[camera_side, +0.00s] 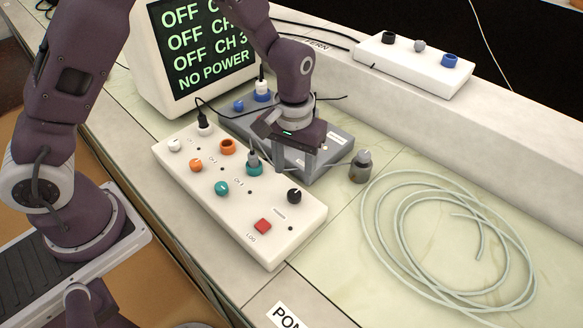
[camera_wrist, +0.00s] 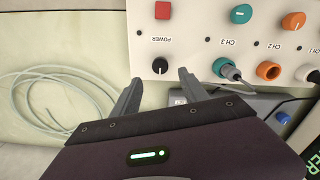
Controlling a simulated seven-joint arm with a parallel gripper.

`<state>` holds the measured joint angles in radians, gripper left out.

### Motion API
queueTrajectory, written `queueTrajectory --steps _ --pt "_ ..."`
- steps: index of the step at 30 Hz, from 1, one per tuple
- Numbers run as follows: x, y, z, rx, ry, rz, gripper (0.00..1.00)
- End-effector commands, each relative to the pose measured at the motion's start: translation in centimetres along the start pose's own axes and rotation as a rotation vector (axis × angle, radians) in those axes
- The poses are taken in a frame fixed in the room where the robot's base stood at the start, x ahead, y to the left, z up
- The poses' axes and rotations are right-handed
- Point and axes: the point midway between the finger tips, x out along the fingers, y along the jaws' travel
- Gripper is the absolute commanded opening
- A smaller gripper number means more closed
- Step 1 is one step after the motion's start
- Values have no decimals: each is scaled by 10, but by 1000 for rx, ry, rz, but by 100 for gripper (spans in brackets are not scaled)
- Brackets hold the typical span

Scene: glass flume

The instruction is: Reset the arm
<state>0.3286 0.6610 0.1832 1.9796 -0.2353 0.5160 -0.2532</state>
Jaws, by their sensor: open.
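My gripper (camera_side: 294,168) is open and empty, pointing down above the back right part of the white console (camera_side: 270,250) and the grey box (camera_side: 335,150) behind it. In the wrist view my fingertips (camera_wrist: 160,78) are spread apart near the console's edge, and the black POWER knob (camera_wrist: 160,66) shows between them, a little beyond. That knob (camera_side: 294,196) stands clear of my fingers in the side view. The monitor (camera_side: 207,45) reads OFF on its channel lines and NO POWER.
A red LOG button (camera_side: 263,226) and a plug in the teal socket (camera_side: 253,168) are close by. A grey cylinder (camera_side: 361,166) stands right of the grey box. Coiled tubing (camera_side: 375,235) lies at right. A white block (camera_side: 410,63) with sockets sits on the back ledge.

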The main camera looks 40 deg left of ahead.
Motion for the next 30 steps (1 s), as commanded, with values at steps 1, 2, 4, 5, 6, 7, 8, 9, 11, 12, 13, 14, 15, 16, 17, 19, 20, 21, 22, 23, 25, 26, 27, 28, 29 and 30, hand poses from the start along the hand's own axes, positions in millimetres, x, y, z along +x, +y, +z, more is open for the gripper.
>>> queueTrajectory --steps 1,2,4,5,6,7,8,9,11,12,13,14,15,16,17,19,20,21,22,23,25,26,27,28,29,30 --pt "-16 -1 0 5 15 18 52" --pt "-31 -3 2 11 27 32 52" --pt "-77 -13 11 36 69 75 52" --pt "-98 -19 18 49 92 94 52" --pt "-126 -29 31 73 124 114 52" --pt "-144 -36 42 90 150 127 52" --pt "-161 -45 53 109 177 136 52" --pt "-180 -56 69 132 215 144 52" --pt "-203 -73 96 168 273 146 52" --pt "-213 -84 113 190 311 140 52" --pt "-219 -92 125 204 340 134 52" --pt "-222 -98 137 217 366 126 52" --pt "-225 -107 150 232 396 113 52" --pt "-227 -112 159 240 417 104 52" --pt "-227 -116 167 250 433 94 52" --pt "-226 -124 179 261 464 76 52" --pt "-226 -126 183 265 472 71 52" --pt "-226 -128 186 269 479 65 52" --pt "-225 -128 187 270 482 63 52" --pt "-225 -129 188 271 484 61 52" --pt "-225 -129 188 272 484 61 52" --pt "-225 -129 188 272 483 61 52" --pt "-225 -129 188 272 484 61 52" --pt "-225 -129 188 272 484 61 52" --pt "-225 -129 188 271 484 62 52" --pt "-225 -129 188 271 484 62 52"
